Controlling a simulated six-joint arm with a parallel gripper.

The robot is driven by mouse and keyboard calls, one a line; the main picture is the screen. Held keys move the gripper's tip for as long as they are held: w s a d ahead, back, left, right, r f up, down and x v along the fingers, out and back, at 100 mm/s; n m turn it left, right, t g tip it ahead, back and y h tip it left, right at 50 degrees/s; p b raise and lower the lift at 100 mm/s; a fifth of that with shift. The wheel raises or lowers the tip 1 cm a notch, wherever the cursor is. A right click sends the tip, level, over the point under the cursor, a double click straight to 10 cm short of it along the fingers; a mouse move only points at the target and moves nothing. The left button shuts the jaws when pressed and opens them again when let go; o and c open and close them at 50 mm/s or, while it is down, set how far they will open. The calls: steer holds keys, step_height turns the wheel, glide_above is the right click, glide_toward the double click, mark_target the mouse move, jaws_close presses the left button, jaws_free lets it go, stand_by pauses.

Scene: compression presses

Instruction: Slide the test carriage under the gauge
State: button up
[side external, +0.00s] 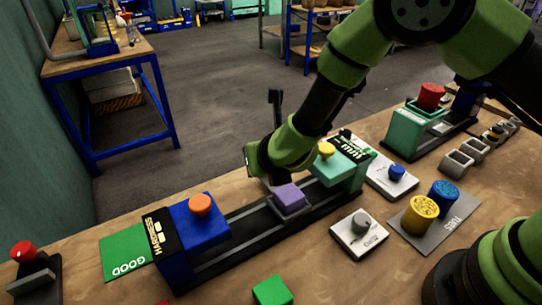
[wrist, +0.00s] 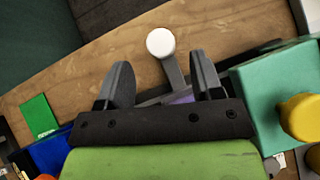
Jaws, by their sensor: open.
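The purple test carriage (side external: 290,198) sits on a long dark rail (side external: 250,232) between two gauge blocks. The blue block (side external: 202,223) with an orange knob, labelled HARDNESS, is at the left end. The teal block (side external: 342,168) with a yellow knob is at the right end. My gripper (side external: 262,170) is low over the rail, just behind the carriage. In the wrist view, my gripper (wrist: 160,60) is open, with a grey post with a white round top (wrist: 160,42) showing between its fingers. Part of the purple carriage (wrist: 180,97) shows there too. The post's foot is hidden.
A green GOOD plate (side external: 127,252) lies left of the blue block. A green cube (side external: 272,291) and a small plate with a grey knob (side external: 359,232) lie in front of the rail. Yellow and blue cylinders (side external: 419,214) stand on a grey mat at the right.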

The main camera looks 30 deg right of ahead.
mark_target(272, 196)
steer(key=v, duration=0.4)
steer(key=shift+s+r, duration=0.25)
steer(key=w+d+r+m+g+h, duration=0.2)
steer(key=w+d+m+g+h, duration=0.35)
steer(key=m, duration=0.55)
steer(key=a+g+y, duration=0.1)
steer(key=y, duration=0.1)
steer(key=w+a+g+y, duration=0.1)
steer(key=y, duration=0.2)
steer(key=a+m+g+y, duration=0.1)
steer(key=y, duration=0.1)
steer(key=shift+w+r+y, duration=0.25)
steer(key=shift+w+r, duration=0.05)
steer(key=shift+a, duration=0.15)
steer(key=shift+f, duration=0.45)
step_height(272, 196, down, 9)
steer(key=shift+r, duration=0.1)
